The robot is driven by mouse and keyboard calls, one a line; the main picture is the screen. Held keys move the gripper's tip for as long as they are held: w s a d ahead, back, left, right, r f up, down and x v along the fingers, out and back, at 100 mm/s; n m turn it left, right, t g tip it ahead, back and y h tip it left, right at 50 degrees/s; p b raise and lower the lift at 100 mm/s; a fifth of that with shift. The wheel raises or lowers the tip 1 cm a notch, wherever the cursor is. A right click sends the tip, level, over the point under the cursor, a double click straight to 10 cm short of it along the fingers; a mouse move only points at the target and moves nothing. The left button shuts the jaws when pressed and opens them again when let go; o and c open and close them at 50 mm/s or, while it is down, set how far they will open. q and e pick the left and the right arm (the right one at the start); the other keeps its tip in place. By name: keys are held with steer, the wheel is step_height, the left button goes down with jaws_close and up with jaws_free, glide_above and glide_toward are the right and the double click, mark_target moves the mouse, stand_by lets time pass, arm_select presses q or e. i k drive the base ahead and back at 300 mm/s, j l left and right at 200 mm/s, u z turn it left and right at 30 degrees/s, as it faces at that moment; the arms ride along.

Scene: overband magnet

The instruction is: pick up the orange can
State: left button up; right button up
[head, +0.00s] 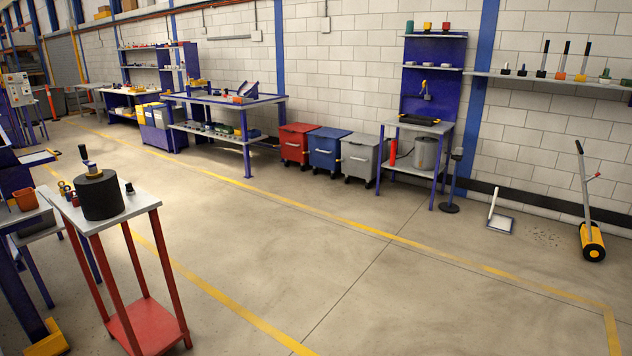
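No thing in the head view is clearly an orange can. An orange tapered cup or pot (25,199) stands upright on a bench at the left edge. Three small containers stand on the top shelf of a blue rack by the wall: a green one (409,27), an orange-looking one (427,26) and a red one (446,26). They are too small to tell whether one is a can. Neither of my grippers is in view.
A red-legged stand (140,202) holding a black cylinder (101,196) is at the near left. Red (298,145), blue (325,152) and grey (359,157) bins line the wall. A yellow-wheeled tool (592,242) stands at right. The middle floor is clear.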

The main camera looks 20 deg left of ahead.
mark_target(26, 199)
steer(key=i+j+u, duration=0.15)
steer(key=i+u, duration=0.45)
steer(key=u, duration=0.25)
steer(key=i+u, duration=0.4)
steer(key=i+l+u, duration=0.15)
steer(key=u, duration=0.3)
steer(key=i+j+u, duration=0.15)
steer(key=i+u, duration=0.2)
steer(key=i, duration=0.15)
steer(key=i+u, duration=0.3)
steer(key=i, duration=0.4)
steer(key=i+j+z, duration=0.1)
steer(key=i+z, duration=0.3)
steer(key=i+j+z, duration=0.2)
steer(key=i+z, duration=0.2)
